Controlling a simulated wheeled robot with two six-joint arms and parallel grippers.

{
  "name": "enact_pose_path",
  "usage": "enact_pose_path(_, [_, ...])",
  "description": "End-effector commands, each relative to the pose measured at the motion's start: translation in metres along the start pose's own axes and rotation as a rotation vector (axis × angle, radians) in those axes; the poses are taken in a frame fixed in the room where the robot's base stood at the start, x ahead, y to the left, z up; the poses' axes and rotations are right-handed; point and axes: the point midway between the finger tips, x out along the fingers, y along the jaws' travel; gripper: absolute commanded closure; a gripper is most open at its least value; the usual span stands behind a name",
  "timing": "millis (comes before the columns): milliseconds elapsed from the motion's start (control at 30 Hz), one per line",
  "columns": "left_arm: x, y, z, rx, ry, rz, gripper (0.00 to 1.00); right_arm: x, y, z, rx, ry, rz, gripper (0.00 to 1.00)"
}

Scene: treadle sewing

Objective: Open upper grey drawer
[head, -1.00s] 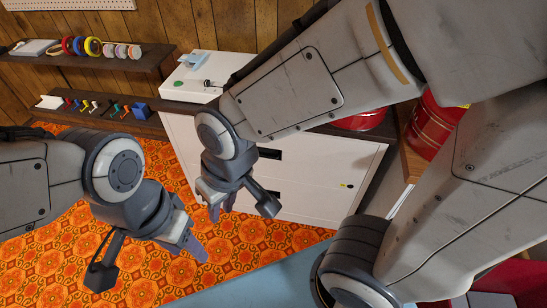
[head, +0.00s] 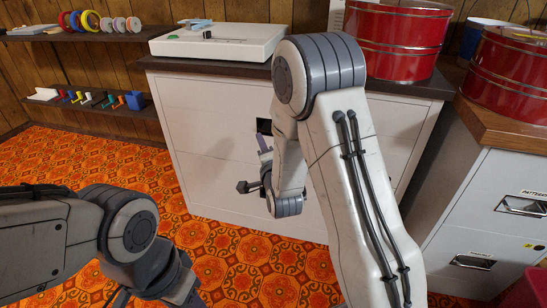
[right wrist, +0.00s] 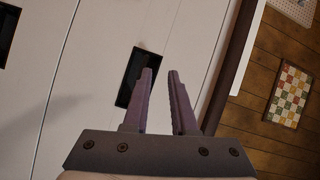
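The upper grey drawer (head: 215,120) is in the pale cabinet at the centre of the head view and looks closed. Its dark recessed handle (head: 264,127) is partly hidden by my right arm. In the right wrist view, the handle slot (right wrist: 125,85) lies just beside and beyond the left fingertip. My right gripper (right wrist: 160,72) is open, its two purple fingers slightly apart with nothing between them. It also shows in the head view (head: 263,146), just below the handle. Contact cannot be told. My left wrist is at the bottom left of the head view, its fingers mostly cut off.
A lower handle slot (right wrist: 7,22) shows in the right wrist view. A white case (head: 220,42) and a red tin (head: 395,40) stand on the cabinet top. Another drawer cabinet (head: 490,205) stands at the right. The orange patterned floor (head: 240,250) before the cabinet is clear.

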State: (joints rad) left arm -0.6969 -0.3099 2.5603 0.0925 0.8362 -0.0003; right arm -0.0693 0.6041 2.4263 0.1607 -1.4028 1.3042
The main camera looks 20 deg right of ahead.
Motion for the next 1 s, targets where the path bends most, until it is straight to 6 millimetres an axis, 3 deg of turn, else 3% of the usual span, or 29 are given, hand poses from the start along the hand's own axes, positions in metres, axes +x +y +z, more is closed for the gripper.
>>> enact_pose_path(33, [0.031,-0.002,0.002,0.0,0.0,0.0,0.5,0.003,0.033,-0.006,0.039,0.04,-0.038,0.75])
enact_pose_path(233, [0.06,-0.004,0.003,0.0,0.001,0.0,0.5,0.002,0.059,-0.03,0.147,0.125,-0.171,0.75])
enact_pose_path(467, [0.066,-0.005,0.003,0.0,0.001,0.0,0.5,0.011,0.058,-0.038,0.175,0.144,-0.216,0.75])
enact_pose_path(800, [0.082,-0.006,0.004,0.0,0.001,0.0,0.5,0.071,0.046,-0.048,0.173,0.143,-0.217,0.75])
enact_pose_path(1000, [0.089,-0.006,0.004,0.0,0.001,0.0,0.5,0.095,0.041,-0.052,0.173,0.142,-0.214,0.75])
